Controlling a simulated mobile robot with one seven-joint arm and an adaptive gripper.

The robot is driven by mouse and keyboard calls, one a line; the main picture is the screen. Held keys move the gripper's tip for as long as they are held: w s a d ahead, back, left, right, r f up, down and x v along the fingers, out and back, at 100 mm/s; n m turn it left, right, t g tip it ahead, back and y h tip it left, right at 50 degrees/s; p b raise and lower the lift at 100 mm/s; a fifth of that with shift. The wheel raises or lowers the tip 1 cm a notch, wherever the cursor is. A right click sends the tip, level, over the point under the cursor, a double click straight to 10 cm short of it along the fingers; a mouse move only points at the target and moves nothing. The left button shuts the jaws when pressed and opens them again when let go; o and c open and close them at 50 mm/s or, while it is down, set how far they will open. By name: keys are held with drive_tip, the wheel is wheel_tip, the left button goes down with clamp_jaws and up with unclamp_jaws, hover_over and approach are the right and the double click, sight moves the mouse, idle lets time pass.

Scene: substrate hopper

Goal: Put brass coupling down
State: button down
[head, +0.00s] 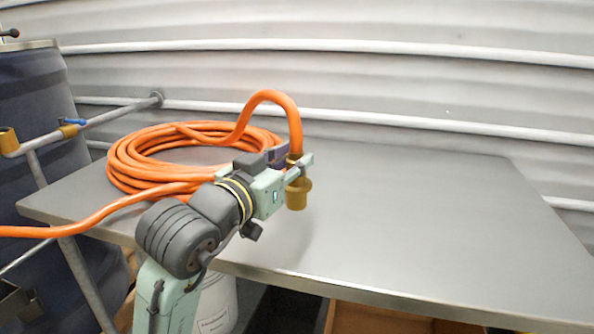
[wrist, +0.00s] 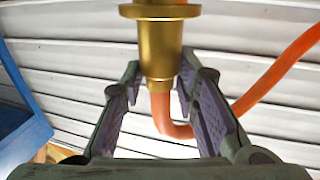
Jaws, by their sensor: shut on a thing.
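The brass coupling (head: 297,195) hangs upright at the end of an orange hose (head: 271,96), with its wide end down, over the metal table (head: 420,230). My gripper (head: 300,169) is shut on it at its upper part. There seems to be a gap between the coupling and the table top, but its size is hard to judge. In the wrist view the coupling (wrist: 160,45) stands between the two purple-lined fingers (wrist: 161,76), with the hose (wrist: 163,118) leaving its narrow end. The table is not clearly visible in the wrist view.
The rest of the hose lies coiled (head: 125,160) on the table's left, with one length running off its left edge. The table's right half is bare. A pipe with brass fittings (head: 70,131) and a dark blue drum (head: 38,95) stand at the left. A ribbed white wall (head: 400,80) is behind.

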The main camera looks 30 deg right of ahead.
drive_tip(key=w+d+f+p, duration=0.2)
drive_tip(key=w+d, duration=0.1)
drive_tip(key=w, duration=0.4)
drive_tip(key=w+d+f+p, duration=0.2)
drive_tip(key=w+d+f, duration=0.1)
drive_tip(key=w, duration=0.4)
drive_tip(key=shift+d, duration=0.4)
drive_tip(key=shift+f, duration=0.15)
drive_tip(key=c, duration=1.2)
unclamp_jaws()
drive_tip(key=shift+c, duration=0.2)
